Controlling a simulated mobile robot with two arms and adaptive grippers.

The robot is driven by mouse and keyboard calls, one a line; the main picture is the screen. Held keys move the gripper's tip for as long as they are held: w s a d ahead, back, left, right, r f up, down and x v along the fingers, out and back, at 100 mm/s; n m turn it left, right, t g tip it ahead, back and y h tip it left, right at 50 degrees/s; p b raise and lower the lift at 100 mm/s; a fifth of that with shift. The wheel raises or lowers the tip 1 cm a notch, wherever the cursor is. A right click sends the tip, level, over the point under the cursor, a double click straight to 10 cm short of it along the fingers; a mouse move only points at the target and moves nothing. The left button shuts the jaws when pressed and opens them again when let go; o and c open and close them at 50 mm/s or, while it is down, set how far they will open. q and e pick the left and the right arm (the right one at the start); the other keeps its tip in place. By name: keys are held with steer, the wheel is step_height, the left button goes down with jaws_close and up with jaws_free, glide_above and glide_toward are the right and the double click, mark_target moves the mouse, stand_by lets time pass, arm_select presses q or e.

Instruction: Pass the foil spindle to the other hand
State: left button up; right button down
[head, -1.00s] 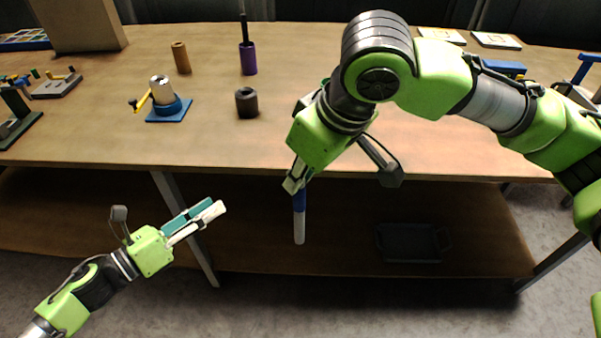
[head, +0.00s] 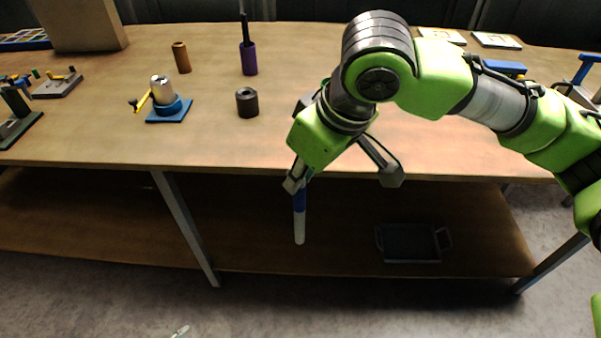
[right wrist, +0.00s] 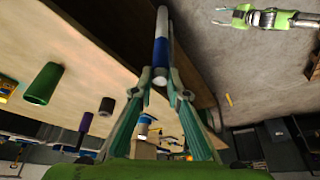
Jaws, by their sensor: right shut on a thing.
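The foil spindle is a slim rod with a blue part and a white end (head: 299,226). It hangs nearly upright below my right gripper (head: 296,183), in front of the table edge. In the right wrist view the fingertips are closed on the spindle (right wrist: 161,48) at its blue part, and the white end points away. My left gripper shows only as a small tip (head: 181,332) at the bottom edge of the head view. It also shows in the right wrist view (right wrist: 228,14), small and apart from the spindle, with its fingers seemingly spread and empty.
The table (head: 100,140) holds a blue stand with a silver cylinder (head: 161,90), a dark cylinder (head: 247,102), a purple holder (head: 249,58) and a brown cylinder (head: 181,57). A dark tray (head: 410,243) lies on the lower shelf. Open floor lies in front.

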arm_select(q)
steer(key=s+d+f+n+g, duration=0.2)
steer(key=s+d+f+n, duration=0.1)
steer(key=s, duration=0.5)
steer(key=s+d+f+n+g, duration=0.2)
steer(key=s+d+f, duration=0.3)
steer(key=s, duration=0.2)
steer(key=s+d+f+n+g, duration=0.2)
steer(key=s+d+f+n, duration=0.1)
steer(key=s, duration=0.5)
steer(key=shift+s+d+f+n+g+h, duration=0.3)
steer(key=shift+s+d+f, duration=0.05)
steer(key=shift+d+f, duration=0.15)
